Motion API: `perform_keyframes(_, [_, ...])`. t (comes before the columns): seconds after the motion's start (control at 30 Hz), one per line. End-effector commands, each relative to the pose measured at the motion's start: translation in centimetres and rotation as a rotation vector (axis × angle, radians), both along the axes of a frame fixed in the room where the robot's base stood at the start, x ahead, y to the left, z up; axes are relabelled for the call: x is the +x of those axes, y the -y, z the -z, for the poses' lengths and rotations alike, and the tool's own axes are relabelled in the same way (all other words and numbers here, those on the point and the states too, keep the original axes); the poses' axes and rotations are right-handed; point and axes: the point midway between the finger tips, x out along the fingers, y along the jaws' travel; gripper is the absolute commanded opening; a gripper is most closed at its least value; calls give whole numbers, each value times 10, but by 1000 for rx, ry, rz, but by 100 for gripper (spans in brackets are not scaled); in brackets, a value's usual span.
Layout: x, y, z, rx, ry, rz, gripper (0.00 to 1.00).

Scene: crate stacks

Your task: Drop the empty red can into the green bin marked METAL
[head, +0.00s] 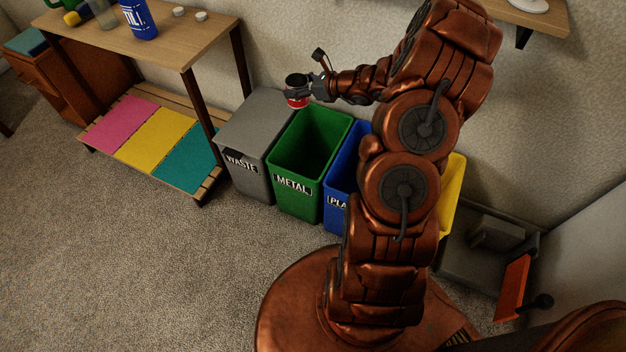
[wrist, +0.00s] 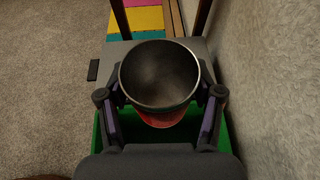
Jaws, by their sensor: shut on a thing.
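The red can (head: 297,99) is held in my gripper (head: 309,93), above the back of the bins near the line between the grey and green ones. In the wrist view the can (wrist: 160,118) is open at the top and empty inside, with my gripper's fingers (wrist: 160,104) shut on both sides of it. The green bin marked METAL (head: 292,185) stands open on the floor, second from the left in the row. In the wrist view part of the green bin (wrist: 236,143) shows below and around the can.
A grey WASTE bin (head: 244,165) with a closed top stands left of the green bin. A blue bin (head: 339,185) and a yellow bin (head: 453,190) stand to the right. A wooden table (head: 180,45) is at the left; the wall is close behind.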

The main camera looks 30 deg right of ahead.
Motion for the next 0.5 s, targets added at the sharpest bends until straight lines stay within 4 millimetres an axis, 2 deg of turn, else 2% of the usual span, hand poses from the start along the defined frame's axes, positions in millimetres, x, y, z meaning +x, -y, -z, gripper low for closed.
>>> perform_keyframes(0.03, [-8,10,32,4,-2,1,33])
perform_keyframes(0.1, [-18,19,55,8,-4,-6,33])
perform_keyframes(0.2, [-29,29,78,10,-3,-14,33])
perform_keyframes(0.3, [-37,34,93,14,-3,-20,33])
perform_keyframes(0.5, [-43,37,107,19,-3,-26,33])
